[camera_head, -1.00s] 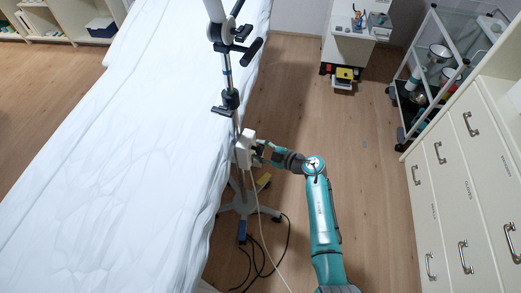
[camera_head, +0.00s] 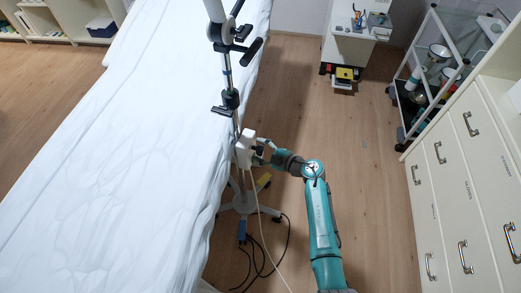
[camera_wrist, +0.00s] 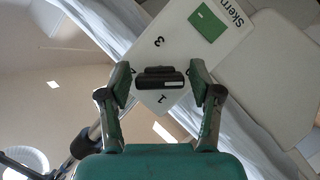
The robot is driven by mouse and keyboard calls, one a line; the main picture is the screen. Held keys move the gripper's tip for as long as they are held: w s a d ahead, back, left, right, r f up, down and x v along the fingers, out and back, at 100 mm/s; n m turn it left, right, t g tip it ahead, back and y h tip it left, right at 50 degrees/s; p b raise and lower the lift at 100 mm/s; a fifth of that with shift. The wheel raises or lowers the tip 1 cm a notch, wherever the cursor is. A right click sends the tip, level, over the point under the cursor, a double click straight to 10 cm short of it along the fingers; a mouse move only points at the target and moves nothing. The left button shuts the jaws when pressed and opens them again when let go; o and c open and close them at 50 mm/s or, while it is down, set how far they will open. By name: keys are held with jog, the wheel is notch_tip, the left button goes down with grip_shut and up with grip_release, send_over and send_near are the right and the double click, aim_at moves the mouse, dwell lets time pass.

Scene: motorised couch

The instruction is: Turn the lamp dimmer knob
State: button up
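The lamp's white control box (camera_head: 245,148) is on the lamp pole beside the couch. In the wrist view the box's face (camera_wrist: 212,28) shows a green square, the letters "Skern" and the numbers 3 and 1. The black dimmer knob (camera_wrist: 161,78) sticks out from this face. My gripper (camera_wrist: 161,84) is at the box, with one finger at each end of the knob. The fingers are apart, and narrow gaps seem to remain between them and the knob. In the head view my gripper (camera_head: 263,151) is at the box's right side, and the knob is hard to make out.
The couch with a white sheet (camera_head: 130,130) fills the left. The lamp's wheeled base (camera_head: 246,203) stands below the box, with a pale cable and black cables (camera_head: 262,250) on the floor. Drawers (camera_head: 455,190) and a trolley (camera_head: 425,85) line the right. The middle floor is clear.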

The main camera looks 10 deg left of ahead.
jog(key=shift+d, duration=0.1)
jog(key=v, duration=1.2)
dwell(0.4)
jog(key=s+d+r+m+t+h, duration=0.2)
jog(key=s+d+r+m+h, duration=0.2)
jog(key=s, duration=1.1)
jog(key=s+d+r+m+t+h, duration=0.3)
jog(key=s+d+m, duration=0.4)
jog(key=s, duration=0.9)
jog(key=s+d+r+m+t+h, duration=0.2)
jog(key=s+d+r+m+h, duration=0.4)
jog(key=s+m, duration=0.4)
jog(key=s+r, duration=0.1)
jog(key=s, duration=0.4)
jog(key=shift+s+m+t, duration=0.4)
